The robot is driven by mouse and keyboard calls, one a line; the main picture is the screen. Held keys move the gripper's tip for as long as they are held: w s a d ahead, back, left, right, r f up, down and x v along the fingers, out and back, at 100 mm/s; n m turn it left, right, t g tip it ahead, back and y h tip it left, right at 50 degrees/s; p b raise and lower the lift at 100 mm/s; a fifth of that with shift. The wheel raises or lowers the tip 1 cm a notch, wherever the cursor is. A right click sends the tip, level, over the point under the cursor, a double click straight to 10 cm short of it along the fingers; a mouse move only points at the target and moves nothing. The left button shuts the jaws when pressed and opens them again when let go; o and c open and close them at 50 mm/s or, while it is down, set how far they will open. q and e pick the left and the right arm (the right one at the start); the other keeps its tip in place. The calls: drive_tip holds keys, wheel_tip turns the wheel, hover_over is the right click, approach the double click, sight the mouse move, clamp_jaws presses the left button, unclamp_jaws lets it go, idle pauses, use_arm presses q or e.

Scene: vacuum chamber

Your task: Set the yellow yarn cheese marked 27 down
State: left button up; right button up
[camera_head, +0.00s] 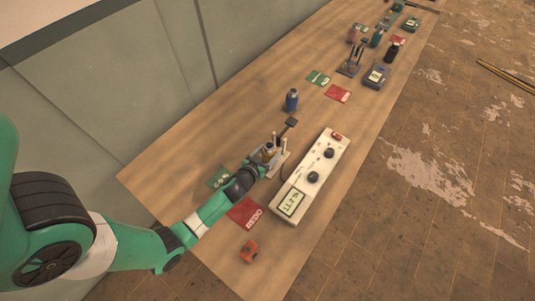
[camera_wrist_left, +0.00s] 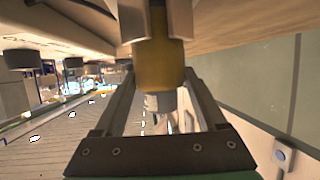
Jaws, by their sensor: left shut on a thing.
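My left gripper (camera_head: 266,156) is shut on the yellow yarn cheese (camera_wrist_left: 158,62). In the left wrist view the cheese is a dull yellow cylinder between the two fingers, with a pale narrower end below it. In the head view only a small yellowish part of the cheese (camera_head: 268,148) shows at the gripper, close by a small metal stand with a lever (camera_head: 284,155). I cannot tell whether the cheese touches the stand or the bench. Its number is not readable. My right gripper is not in view.
A white meter with a display and black knobs (camera_head: 312,175) lies right of the gripper on the wooden bench (camera_head: 190,150). Nearby are a red REDO card (camera_head: 244,213), a green card (camera_head: 219,178), an orange block (camera_head: 249,251) and a blue bottle (camera_head: 291,102). More equipment stands farther back.

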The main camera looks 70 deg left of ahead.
use_arm(q)
drive_tip(key=shift+r, duration=0.1)
drive_tip(key=shift+f+b, duration=0.3)
drive_tip(key=shift+b, duration=0.05)
drive_tip(key=o, duration=1.4)
drive_tip(key=shift+r, duration=0.1)
drive_tip(key=shift+r, duration=0.1)
drive_tip(key=shift+s+d+r+p, duration=0.1)
drive_tip(key=shift+s+r+p, duration=0.1)
drive_tip(key=shift+p, duration=0.25)
drive_tip(key=v, duration=1.1)
drive_tip(key=shift+s+d, duration=0.2)
